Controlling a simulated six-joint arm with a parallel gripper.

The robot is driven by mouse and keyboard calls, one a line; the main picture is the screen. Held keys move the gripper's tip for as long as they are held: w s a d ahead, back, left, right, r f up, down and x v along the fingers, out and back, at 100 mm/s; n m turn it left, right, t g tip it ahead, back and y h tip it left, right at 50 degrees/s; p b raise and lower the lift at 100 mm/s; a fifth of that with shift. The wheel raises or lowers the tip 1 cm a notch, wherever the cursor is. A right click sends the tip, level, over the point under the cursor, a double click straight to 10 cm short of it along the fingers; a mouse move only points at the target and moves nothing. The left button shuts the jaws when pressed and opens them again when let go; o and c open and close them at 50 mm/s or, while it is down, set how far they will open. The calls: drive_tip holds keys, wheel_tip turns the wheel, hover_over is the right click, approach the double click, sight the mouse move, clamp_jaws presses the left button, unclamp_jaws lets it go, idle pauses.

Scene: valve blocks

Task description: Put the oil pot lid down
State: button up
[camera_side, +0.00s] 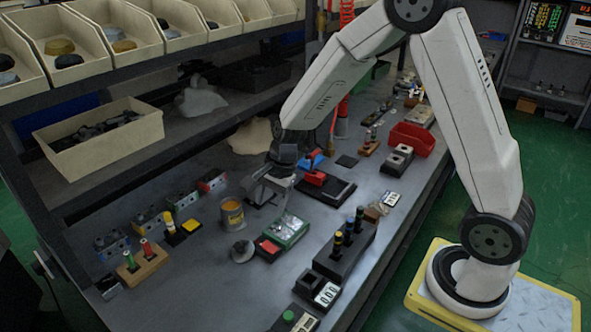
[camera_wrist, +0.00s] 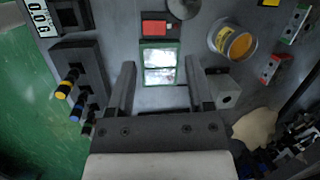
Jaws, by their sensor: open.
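The oil pot (camera_side: 232,214) is an open tin with yellow-orange contents, standing on the bench left of my gripper. It also shows in the wrist view (camera_wrist: 236,44), at upper right. A grey round piece that looks like its lid (camera_side: 242,251) lies on the bench in front of the pot, apart from it. The lid is partly cut off at the top edge of the wrist view (camera_wrist: 183,8). My gripper (camera_side: 272,192) is open and empty above the bench, behind a green-framed box (camera_side: 286,231). In the wrist view its two fingers (camera_wrist: 160,72) are spread wide.
A red block (camera_side: 268,247) sits by the green-framed box. A dark block with several capped pins (camera_side: 345,245) stands to the right. Small valve blocks (camera_side: 180,199) and a wooden pin holder (camera_side: 143,265) stand to the left. Bare bench surrounds the lid.

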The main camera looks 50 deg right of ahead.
drive_tip(key=s+r+n+t+h, duration=0.1)
drive_tip(key=s+r+n+h, duration=0.1)
drive_tip(key=s+n, duration=1.1)
drive_tip(key=shift+s+d+r+n+h, duration=0.45)
drive_tip(key=shift+r+n, duration=0.35)
drive_tip(key=shift+n, duration=0.8)
